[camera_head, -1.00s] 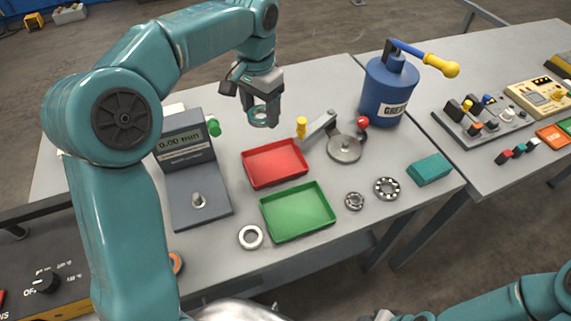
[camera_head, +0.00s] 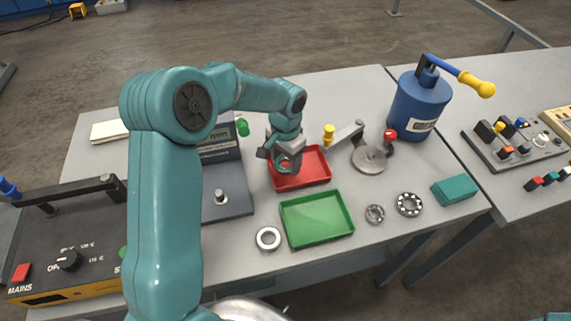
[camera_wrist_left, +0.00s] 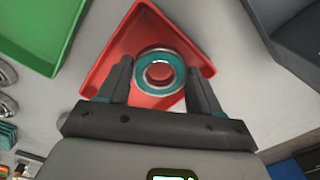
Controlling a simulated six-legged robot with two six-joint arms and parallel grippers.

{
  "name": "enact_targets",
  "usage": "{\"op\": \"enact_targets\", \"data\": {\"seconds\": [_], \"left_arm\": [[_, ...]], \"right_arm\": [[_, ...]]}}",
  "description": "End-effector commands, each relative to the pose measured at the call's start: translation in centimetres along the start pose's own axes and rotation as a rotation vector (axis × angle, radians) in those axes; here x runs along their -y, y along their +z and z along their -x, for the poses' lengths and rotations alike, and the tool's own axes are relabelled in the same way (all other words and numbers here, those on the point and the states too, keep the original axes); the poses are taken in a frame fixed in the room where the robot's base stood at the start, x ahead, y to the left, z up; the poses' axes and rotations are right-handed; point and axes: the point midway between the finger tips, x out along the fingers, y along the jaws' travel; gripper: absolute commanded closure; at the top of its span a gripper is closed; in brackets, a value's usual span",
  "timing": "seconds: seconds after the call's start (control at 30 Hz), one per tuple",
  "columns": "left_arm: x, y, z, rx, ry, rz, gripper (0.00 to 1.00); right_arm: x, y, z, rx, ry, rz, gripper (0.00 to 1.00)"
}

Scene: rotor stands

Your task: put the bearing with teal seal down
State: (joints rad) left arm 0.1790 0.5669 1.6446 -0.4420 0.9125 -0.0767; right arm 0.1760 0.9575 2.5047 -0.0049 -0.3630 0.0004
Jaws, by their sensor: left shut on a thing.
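The bearing with teal seal (camera_wrist_left: 159,90) is a ring with a teal face and a pale rim. It sits between the two dark fingers of my left gripper (camera_wrist_left: 159,74), which is shut on it. In the head view my left gripper (camera_head: 283,164) is over the left part of the red tray (camera_head: 312,176). The tray's red floor (camera_wrist_left: 130,48) shows through the bearing's hole and around it in the wrist view. I cannot tell the exact height of the bearing above the tray floor.
A green tray (camera_head: 316,220) lies in front of the red one. A grey ring (camera_head: 268,239) and two bearings (camera_head: 409,204) lie on the bench. A gauge (camera_head: 226,204) stands left, a lever press (camera_head: 369,159) and a blue grease can (camera_head: 419,105) right.

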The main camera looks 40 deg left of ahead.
Motion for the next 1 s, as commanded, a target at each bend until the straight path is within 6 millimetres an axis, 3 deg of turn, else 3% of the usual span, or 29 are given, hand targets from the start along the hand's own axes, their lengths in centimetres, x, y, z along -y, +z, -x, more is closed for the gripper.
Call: {"op": "enact_targets", "data": {"seconds": [0.1,0.2,0.93,0.97,1.0], "left_arm": [[0.0,0.1,-1.9,0.005,0.001,0.0,0.67],[0.0,0.0,-2.6,0.001,0.0,0.001,0.67],[-0.1,0.1,-4.2,0.006,0.003,0.0,0.67],[-0.1,0.2,-4.3,0.008,0.003,0.0,0.29],[-0.1,0.2,-4.3,0.009,0.004,0.0,0.25]], "right_arm": [[0.1,0.0,0.3,0.0,0.0,0.0,0.57],[0.1,0.0,0.3,0.0,0.0,0.0,0.57],[-0.3,0.0,-0.9,0.0,0.0,0.0,0.57],[-0.3,0.0,-0.9,0.0,0.0,0.0,0.57],[-0.3,0.0,-0.9,0.0,0.0,0.0,0.57]]}}
